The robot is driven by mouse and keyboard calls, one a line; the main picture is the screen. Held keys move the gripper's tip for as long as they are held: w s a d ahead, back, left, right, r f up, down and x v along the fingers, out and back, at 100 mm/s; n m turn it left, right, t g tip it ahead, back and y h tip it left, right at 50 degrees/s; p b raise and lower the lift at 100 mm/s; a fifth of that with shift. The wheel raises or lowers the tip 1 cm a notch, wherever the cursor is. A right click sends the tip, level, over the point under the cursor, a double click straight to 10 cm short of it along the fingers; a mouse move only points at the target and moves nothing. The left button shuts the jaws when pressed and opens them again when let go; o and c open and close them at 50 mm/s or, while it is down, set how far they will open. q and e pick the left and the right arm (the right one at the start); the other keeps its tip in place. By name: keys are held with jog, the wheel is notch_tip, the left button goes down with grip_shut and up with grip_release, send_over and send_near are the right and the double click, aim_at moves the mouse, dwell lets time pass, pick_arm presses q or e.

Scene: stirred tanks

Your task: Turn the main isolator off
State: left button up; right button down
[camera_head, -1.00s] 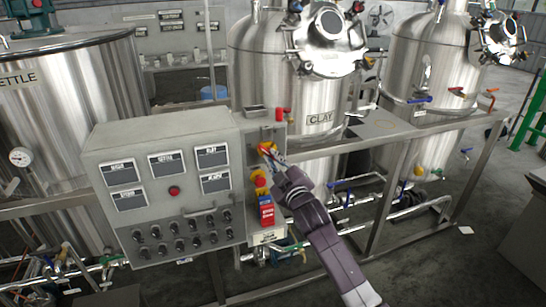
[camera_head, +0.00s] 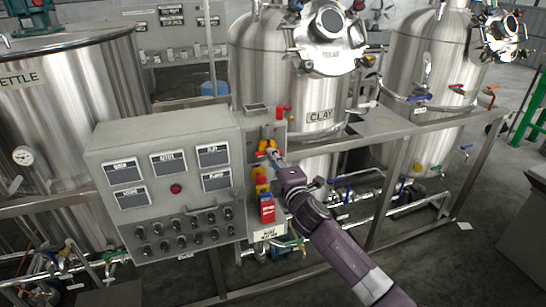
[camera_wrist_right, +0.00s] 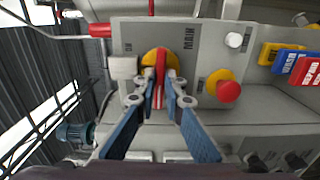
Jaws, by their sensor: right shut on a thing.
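The main isolator (camera_wrist_right: 160,68) has a red bar handle on a yellow disc, beside a MAIN label in the right wrist view. The handle stands upright in that picture, parallel to the sideways label lettering. My right gripper (camera_wrist_right: 160,92) is shut on the red handle, with a blue finger on either side. In the head view, the isolator's yellow part (camera_head: 271,144) shows on the narrow panel right of the grey control box, partly hidden by my right gripper (camera_head: 270,155). My left gripper is in neither view.
A red button on a yellow base (camera_wrist_right: 228,90) is close beside the isolator. Red, blue and yellow tags (camera_head: 267,208) hang below it. The grey control box (camera_head: 165,145) stands left, the CLAY tank (camera_head: 320,100) behind. A metal rail (camera_head: 420,128) runs to the right.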

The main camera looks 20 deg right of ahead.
jog(key=shift+n, duration=0.3)
jog(key=c, duration=2)
grip_release()
jog(key=s, duration=1.2)
jog(key=shift+d, duration=0.2)
jog(key=shift+f, duration=0.15)
